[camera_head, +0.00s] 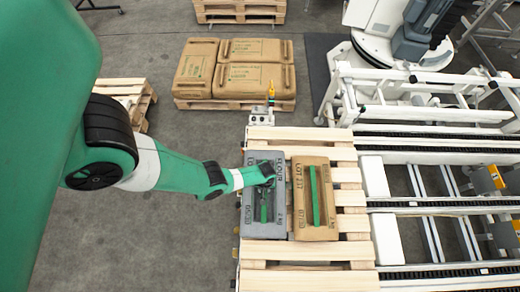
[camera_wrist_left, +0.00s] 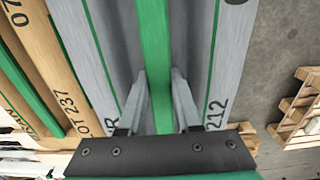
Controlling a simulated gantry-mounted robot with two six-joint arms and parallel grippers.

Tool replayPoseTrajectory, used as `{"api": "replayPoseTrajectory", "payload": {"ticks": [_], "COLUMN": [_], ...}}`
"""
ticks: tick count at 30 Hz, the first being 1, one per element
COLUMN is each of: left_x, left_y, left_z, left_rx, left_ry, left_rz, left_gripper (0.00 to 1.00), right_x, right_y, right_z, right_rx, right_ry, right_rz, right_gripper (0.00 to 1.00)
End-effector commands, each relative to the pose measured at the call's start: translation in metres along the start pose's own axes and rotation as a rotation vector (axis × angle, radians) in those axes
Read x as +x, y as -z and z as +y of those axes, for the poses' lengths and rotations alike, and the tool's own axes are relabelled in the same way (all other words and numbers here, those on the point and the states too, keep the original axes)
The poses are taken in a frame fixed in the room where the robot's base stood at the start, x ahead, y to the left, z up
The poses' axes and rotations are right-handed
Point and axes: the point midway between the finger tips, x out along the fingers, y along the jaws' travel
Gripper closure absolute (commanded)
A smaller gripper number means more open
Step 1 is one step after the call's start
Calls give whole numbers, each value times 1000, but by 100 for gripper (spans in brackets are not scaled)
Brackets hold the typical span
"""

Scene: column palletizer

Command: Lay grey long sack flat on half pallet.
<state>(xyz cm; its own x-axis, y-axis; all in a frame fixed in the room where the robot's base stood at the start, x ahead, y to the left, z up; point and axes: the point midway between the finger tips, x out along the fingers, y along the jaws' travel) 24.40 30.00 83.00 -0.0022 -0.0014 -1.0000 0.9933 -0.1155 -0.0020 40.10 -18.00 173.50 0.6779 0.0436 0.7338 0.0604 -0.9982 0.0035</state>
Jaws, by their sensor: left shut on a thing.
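The grey long sack (camera_head: 249,224) has dark lettering and a green strip along its middle. It is over the left part of a slatted wooden pallet (camera_head: 310,279), parallel to a brown sack (camera_head: 301,222); I cannot tell whether it rests on the slats or is just above them. My left gripper (camera_head: 265,182) is over the sack's middle. In the left wrist view its two fingers (camera_wrist_left: 160,95) are shut on the green strip of the grey sack (camera_wrist_left: 197,60). My right gripper is not in view.
Behind, several brown sacks (camera_head: 250,76) lie on another pallet (camera_head: 230,104). A further pallet (camera_head: 128,88) stands partly behind my left arm. A conveyor (camera_head: 440,205) borders the slatted pallet on the right. A yellow-topped post (camera_head: 271,91) stands behind it.

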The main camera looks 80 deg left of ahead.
Motion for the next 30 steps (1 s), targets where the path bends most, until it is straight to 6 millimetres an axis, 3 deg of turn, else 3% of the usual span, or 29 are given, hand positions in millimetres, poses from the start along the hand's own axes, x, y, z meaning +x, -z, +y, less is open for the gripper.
{"api": "replayPoseTrajectory", "payload": {"ticks": [10, 19, 30], "left_x": [10, 46, 46], "left_y": [-3, -6, -5], "left_z": [10, 15, 15], "left_rx": [1, -1, -1], "left_ry": [-6, -5, -6], "left_rz": [3, 3, 3], "left_gripper": [100, 100, 100], "right_x": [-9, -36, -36], "right_y": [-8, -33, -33], "right_z": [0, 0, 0], "right_rx": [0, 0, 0], "right_ry": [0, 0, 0], "right_rz": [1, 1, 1], "right_gripper": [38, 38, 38]}}
